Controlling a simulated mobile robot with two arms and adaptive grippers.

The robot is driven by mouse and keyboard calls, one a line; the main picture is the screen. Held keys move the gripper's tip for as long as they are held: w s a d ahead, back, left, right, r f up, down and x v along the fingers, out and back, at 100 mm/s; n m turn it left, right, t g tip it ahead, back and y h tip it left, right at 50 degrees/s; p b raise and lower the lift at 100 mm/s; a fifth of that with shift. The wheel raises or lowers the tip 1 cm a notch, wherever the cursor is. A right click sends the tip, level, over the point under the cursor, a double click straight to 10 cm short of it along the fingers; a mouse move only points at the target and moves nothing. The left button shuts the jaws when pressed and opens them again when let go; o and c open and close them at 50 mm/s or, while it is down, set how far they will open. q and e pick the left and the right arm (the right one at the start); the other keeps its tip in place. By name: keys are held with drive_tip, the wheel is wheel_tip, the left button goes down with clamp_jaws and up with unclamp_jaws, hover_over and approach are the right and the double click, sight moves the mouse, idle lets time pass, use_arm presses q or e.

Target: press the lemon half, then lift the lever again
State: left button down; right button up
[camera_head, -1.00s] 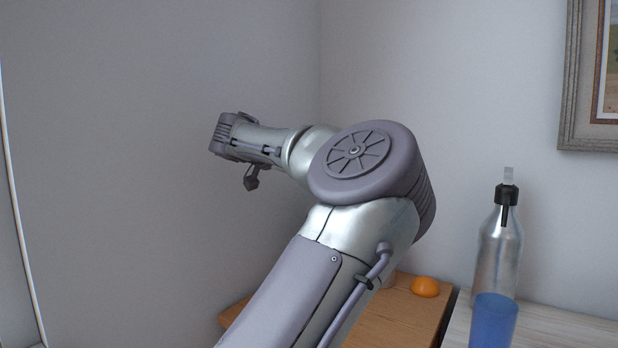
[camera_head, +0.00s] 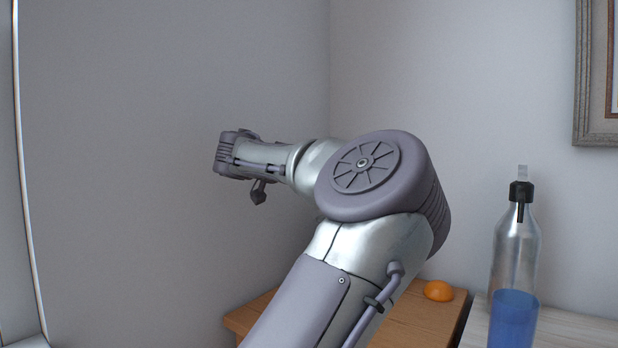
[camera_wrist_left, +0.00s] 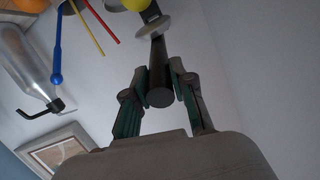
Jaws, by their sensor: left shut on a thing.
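In the left wrist view my left gripper (camera_wrist_left: 160,82) has its green-padded fingers closed on a dark rod (camera_wrist_left: 160,97), seen end-on, which looks like the lever's handle. Farther along the rod is a pale grey round disc (camera_wrist_left: 153,28). A yellow rounded piece (camera_wrist_left: 135,4), perhaps the lemon half, is cut off by the top edge beside the disc. In the head view my left arm covers the middle, and the lever and the gripper's fingers cannot be made out. My right gripper is in neither view.
An orange fruit piece (camera_head: 438,290) sits on a wooden surface (camera_head: 412,325). In the left wrist view, a blue stick (camera_wrist_left: 57,45) and red and yellow sticks show. Walls close the back and left.

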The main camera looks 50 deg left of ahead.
use_arm(q)
drive_tip(key=c, duration=1)
unclamp_jaws()
drive_tip(key=shift+o, duration=0.2)
drive_tip(key=v, duration=1.2)
